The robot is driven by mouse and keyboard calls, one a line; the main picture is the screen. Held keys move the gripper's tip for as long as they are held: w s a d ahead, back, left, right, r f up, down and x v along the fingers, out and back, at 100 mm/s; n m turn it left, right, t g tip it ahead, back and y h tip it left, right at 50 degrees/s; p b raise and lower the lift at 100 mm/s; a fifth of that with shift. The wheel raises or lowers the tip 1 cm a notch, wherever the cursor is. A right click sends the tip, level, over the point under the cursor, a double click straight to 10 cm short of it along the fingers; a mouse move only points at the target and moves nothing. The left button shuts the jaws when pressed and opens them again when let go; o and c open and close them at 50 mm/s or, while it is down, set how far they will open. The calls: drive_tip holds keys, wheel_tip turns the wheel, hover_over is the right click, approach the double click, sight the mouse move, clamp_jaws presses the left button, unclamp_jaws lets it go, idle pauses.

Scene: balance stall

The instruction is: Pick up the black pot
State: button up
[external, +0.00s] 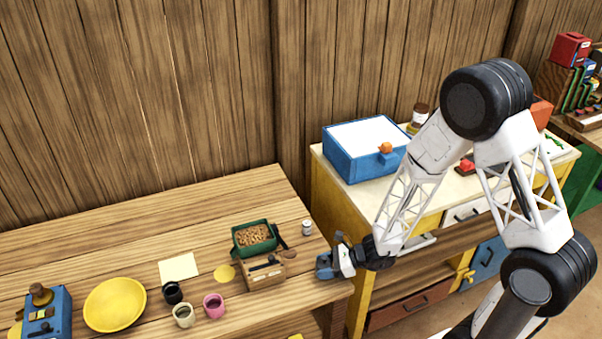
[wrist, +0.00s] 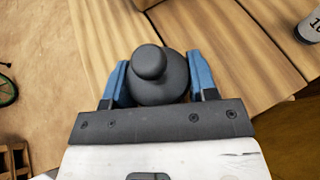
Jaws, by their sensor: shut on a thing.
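A small black pot (external: 173,292) stands on the wooden table at the left of the external view, behind a cream pot (external: 183,314) and left of a pink pot (external: 214,305). My gripper (external: 326,266) is well to the right of it, at the table's right end. In the wrist view my gripper (wrist: 159,84) has its blue fingers on both sides of a dark grey, round, knobbed piece (wrist: 160,75) and is shut on it. The external view hides most of this piece. I cannot tell if it touches the table.
A wooden tray (external: 263,275) and a green box (external: 254,238) of brown pieces stand left of my gripper. A labelled grey cylinder (external: 307,228) stands behind it. A yellow plate (external: 115,304) lies far left. A yellow cabinet with a blue box (external: 365,150) stands right.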

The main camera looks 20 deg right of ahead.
sight(325, 257)
drive_tip(key=shift+r, duration=0.15)
drive_tip(key=shift+r, duration=1.65)
drive_tip(key=s+d, duration=0.3)
drive_tip(key=s, duration=0.4)
drive_tip(key=s+d+r, duration=0.1)
drive_tip(key=s+d, duration=0.2)
drive_tip(key=s, duration=0.4)
drive_tip(key=shift+s+d+r, duration=0.15)
drive_tip(key=shift+s+d, duration=0.1)
drive_tip(key=shift+d, duration=0.15)
